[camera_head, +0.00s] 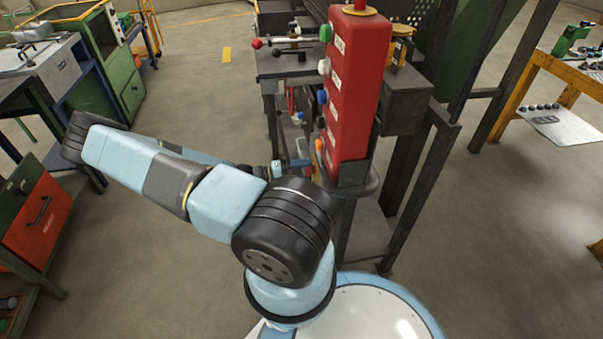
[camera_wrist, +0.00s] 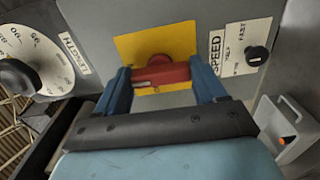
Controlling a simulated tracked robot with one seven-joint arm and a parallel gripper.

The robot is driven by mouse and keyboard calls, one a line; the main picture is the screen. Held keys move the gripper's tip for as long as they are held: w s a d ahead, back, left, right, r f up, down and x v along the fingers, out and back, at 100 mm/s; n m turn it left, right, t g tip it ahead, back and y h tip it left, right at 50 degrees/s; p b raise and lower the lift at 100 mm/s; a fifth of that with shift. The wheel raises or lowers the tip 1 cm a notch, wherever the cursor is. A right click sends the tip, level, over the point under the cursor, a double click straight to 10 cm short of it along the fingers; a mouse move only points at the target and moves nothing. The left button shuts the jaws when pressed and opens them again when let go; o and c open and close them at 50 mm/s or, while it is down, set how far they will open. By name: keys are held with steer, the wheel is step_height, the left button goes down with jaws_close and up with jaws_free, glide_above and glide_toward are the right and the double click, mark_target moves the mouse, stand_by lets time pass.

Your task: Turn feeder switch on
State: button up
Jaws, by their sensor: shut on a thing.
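A red switch handle (camera_wrist: 162,73) sits on a yellow plate (camera_wrist: 127,47) on a grey panel in the wrist view. The handle lies roughly level across the plate, with a rounded red hub behind it. My gripper (camera_wrist: 163,78) has its two blue fingers on either side of the handle, shut on its ends.
In the wrist view, a LENGTH dial (camera_wrist: 18,75) is at the left and a SPEED knob (camera_wrist: 257,55) is at the right. In the head view, a red control box (camera_head: 352,95) with several buttons stands close to my arm.

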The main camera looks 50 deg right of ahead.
steer(key=shift+s+a+f, duration=0.1)
steer(key=shift+f, duration=0.1)
steer(key=o, duration=0.8)
steer(key=shift+c, duration=0.2)
steer(key=shift+o, duration=1.4)
steer(key=shift+r, duration=0.1)
steer(key=v, duration=1.4)
